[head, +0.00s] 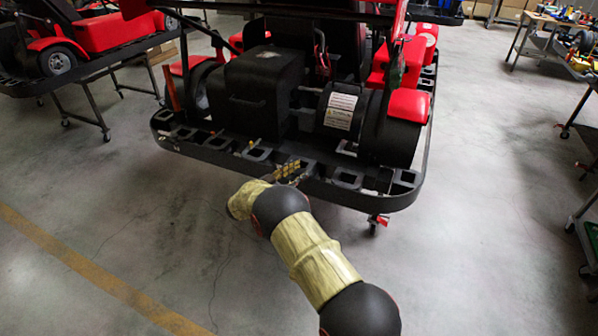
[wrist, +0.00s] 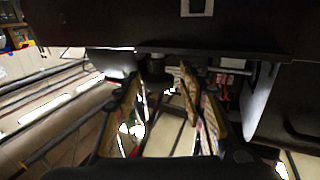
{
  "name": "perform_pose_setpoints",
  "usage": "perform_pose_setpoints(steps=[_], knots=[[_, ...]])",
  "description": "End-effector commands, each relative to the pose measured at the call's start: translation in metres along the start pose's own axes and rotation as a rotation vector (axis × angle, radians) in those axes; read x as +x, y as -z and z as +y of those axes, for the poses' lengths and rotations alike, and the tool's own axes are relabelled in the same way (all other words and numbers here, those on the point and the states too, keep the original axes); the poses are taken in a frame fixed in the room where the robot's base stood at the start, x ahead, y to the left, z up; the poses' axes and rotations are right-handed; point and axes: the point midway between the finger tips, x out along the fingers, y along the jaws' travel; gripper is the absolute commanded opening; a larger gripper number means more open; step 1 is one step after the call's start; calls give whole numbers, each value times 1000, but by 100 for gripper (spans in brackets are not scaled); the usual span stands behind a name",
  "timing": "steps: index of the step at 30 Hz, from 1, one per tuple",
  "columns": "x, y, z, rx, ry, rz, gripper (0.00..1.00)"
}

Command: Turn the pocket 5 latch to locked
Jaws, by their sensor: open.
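A black tray-like rail (head: 375,197) runs along the near end of the kart and holds a row of several square pockets. A pocket (head: 349,177) shows just right of my gripper and another pocket (head: 259,153) just left of it. No pocket number is readable, and I cannot pick out the pocket 5 latch. My gripper (head: 288,171) is at the rail's near edge, with its gold fingers against the dark rail. In the wrist view my gripper (wrist: 165,103) is open, its fingers apart below a dark panel (wrist: 150,25). Whether it touches anything, I cannot tell.
The black and red kart (head: 340,100) stands above the rail. A caster (head: 377,222) is under the rail's right part. Another kart stand (head: 75,65) is at the left, and workbenches (head: 560,40) are at the right. The grey floor (head: 490,220) is clear in front.

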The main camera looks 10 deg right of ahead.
Motion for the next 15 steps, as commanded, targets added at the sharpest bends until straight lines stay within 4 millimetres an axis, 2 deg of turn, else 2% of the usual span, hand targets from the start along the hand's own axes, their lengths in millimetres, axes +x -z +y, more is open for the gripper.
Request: perform_pose_setpoints(steps=[8, 11, 15], knots=[[-5, -1, 0, -1, 1, 0, 40], [-17, -1, -1, -1, 3, 0, 40], [-43, 0, -1, 0, 4, 0, 40]])
